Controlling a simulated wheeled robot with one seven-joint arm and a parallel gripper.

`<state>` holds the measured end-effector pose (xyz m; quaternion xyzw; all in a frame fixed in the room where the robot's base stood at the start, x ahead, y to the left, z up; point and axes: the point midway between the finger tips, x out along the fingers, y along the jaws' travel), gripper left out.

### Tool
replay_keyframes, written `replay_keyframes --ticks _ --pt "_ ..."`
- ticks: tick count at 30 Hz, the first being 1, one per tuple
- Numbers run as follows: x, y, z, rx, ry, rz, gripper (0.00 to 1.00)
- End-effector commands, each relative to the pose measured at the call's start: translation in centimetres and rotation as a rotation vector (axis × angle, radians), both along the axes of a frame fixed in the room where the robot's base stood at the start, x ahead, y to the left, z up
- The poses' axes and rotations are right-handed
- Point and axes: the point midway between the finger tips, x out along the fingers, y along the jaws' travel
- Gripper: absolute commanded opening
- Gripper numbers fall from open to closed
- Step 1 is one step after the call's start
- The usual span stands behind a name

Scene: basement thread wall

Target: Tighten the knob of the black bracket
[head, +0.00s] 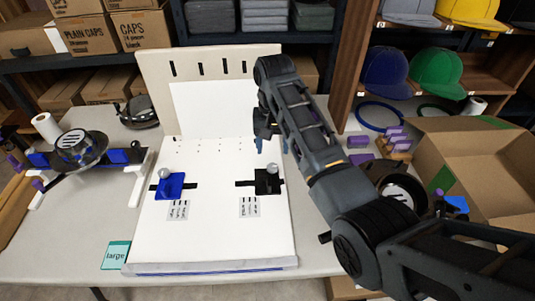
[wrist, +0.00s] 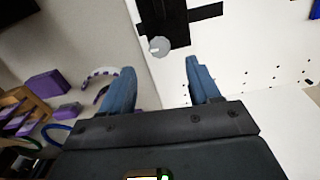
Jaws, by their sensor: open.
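The black bracket (head: 266,183) sits in a dark slot at the right of the white board (head: 215,230), with its light grey knob (head: 273,168) on top. In the wrist view the black bracket (wrist: 177,22) and its knob (wrist: 159,46) are ahead of my fingertips, apart from them. A blue bracket (head: 171,186) with a similar knob (head: 168,171) sits at the left of the board. My gripper (head: 264,143) hangs above and behind the black bracket; in the wrist view its blue fingers (wrist: 158,75) are spread with nothing between them.
An open cardboard box (head: 475,165) and a wooden rack with purple pieces (head: 395,138) stand at the right. A cap fixture (head: 75,150) is at the left. An upright panel (head: 210,75) stands behind the board. The board's front is clear.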

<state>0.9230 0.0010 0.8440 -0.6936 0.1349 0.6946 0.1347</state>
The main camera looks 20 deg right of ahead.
Motion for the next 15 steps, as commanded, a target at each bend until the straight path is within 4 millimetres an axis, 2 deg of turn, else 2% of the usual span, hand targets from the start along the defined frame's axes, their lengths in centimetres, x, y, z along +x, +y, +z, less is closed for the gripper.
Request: replay_keyframes --ticks 9,15 --pt "-0.1 0.0 -4.6 0.001 0.004 0.0 0.62" --pt "-0.1 0.0 -6.8 0.0 0.002 0.001 0.62"
